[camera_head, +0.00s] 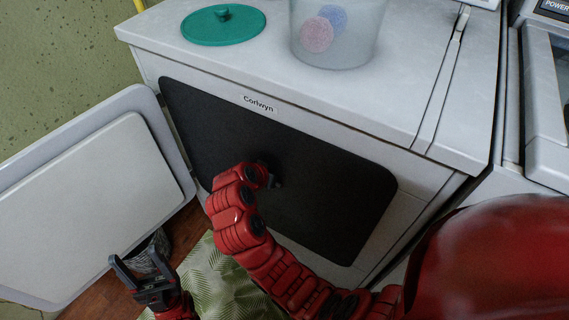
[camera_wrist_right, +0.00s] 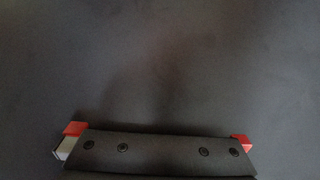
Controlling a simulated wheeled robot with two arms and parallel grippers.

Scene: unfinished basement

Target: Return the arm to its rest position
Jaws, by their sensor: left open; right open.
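My right arm (camera_head: 262,257) is red and reaches from the lower right to the dark front area (camera_head: 330,195) of a white appliance. Its gripper (camera_head: 272,178) is mostly hidden behind my wrist in the head view. In the right wrist view the right gripper (camera_wrist_right: 157,136) shows with its red-tipped fingers wide apart and nothing between them. A plain dark surface fills the rest of that view. My left gripper (camera_head: 136,268) is open and empty at the lower left, in front of the open white door (camera_head: 85,200).
The appliance top (camera_head: 420,50) carries a teal lid (camera_head: 223,26) and a clear container (camera_head: 365,50) with a pink and a blue ball. The door stands swung out to the left. A leaf-patterned cloth (camera_head: 215,285) and a dark basket (camera_head: 152,252) are low at the left.

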